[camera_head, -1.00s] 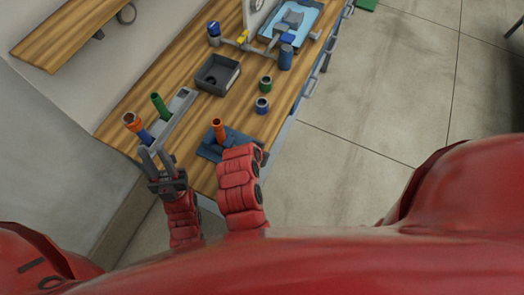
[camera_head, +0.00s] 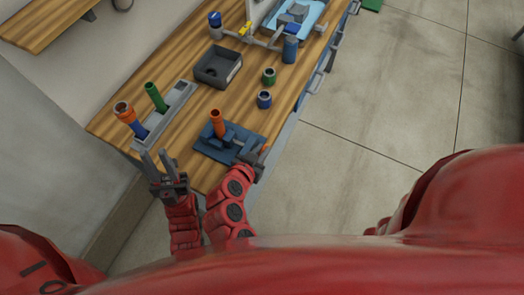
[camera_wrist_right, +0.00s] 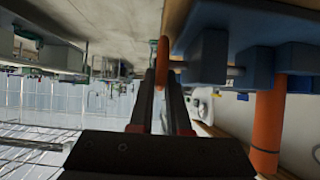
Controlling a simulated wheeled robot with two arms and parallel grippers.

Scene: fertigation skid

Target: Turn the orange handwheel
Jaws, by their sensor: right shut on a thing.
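The orange handwheel (camera_wrist_right: 162,62) shows edge-on in the right wrist view, between my right gripper's fingers (camera_wrist_right: 160,88). A grey shaft joins it to the blue vise (camera_wrist_right: 222,55). In the head view the blue vise (camera_head: 225,142) sits at the near end of the wooden bench, with an orange tube (camera_head: 217,123) upright in it. The handwheel (camera_head: 266,149) is small there, at the vise's right side. My right gripper (camera_head: 256,156) is shut on its rim. My left gripper (camera_head: 156,160) is open and empty, left of the vise.
The floor right of the bench is clear.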

